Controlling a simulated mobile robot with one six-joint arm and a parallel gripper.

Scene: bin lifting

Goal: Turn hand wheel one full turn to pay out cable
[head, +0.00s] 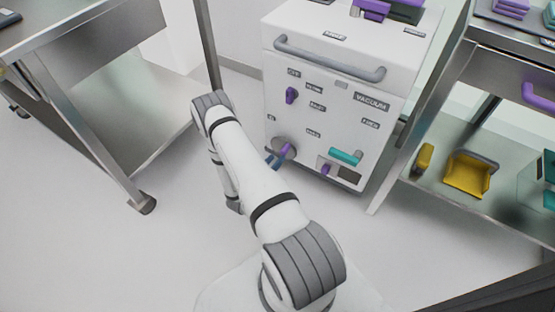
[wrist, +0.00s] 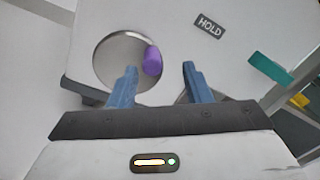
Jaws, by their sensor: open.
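The hand wheel (wrist: 112,50) is a round grey metal disc with a purple knob (wrist: 153,62) near its right edge in the wrist view. In the head view the wheel (head: 279,143) sits low on the front of a white cabinet (head: 330,115), its knob (head: 287,150) at its right. My gripper (wrist: 160,67) is open, its two blue fingers pointing at the panel. The knob appears between the fingertips, closer to the left one; contact cannot be told. In the head view my gripper (head: 274,160) is partly hidden by my arm. No cable is visible.
A teal handle (head: 345,157) and a smaller purple knob (head: 325,170) are right of the wheel. Another purple knob (head: 291,95) is above it. A steel table (head: 90,90) stands left, and a steel shelf (head: 470,195) with a yellow bin (head: 468,176) stands right. Open floor lies left of my arm.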

